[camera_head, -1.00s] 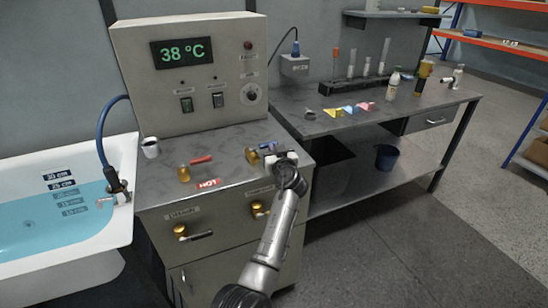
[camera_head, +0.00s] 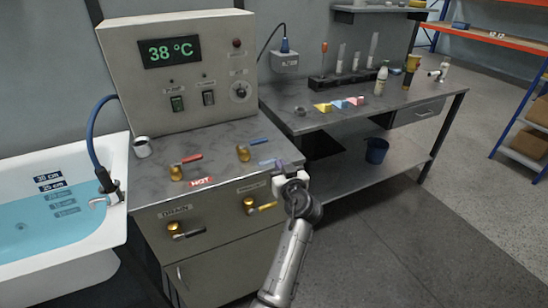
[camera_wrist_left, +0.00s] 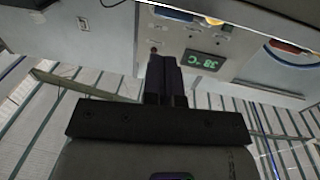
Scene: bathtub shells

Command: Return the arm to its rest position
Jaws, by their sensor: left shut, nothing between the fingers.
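My left arm (camera_head: 290,262) reaches up from the bottom of the head view. Its gripper (camera_head: 280,170) is shut and empty, at the right front edge of the grey counter, beside the cold-side label. It is apart from the blue-handled valve (camera_head: 245,153) to its left. In the left wrist view the dark fingers (camera_wrist_left: 164,62) are together with nothing between them, and the control panel with its 38 °C display (camera_wrist_left: 206,60) appears upside down beyond. My right gripper is not in view.
A red-handled valve (camera_head: 177,172) and a white cup (camera_head: 142,148) stand on the counter. Drain (camera_head: 175,228) and yellow-handled (camera_head: 251,203) valves project from the cabinet front. The bathtub (camera_head: 112,222) holds blue water at left. A workbench (camera_head: 430,97) stands right; floor at lower right is clear.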

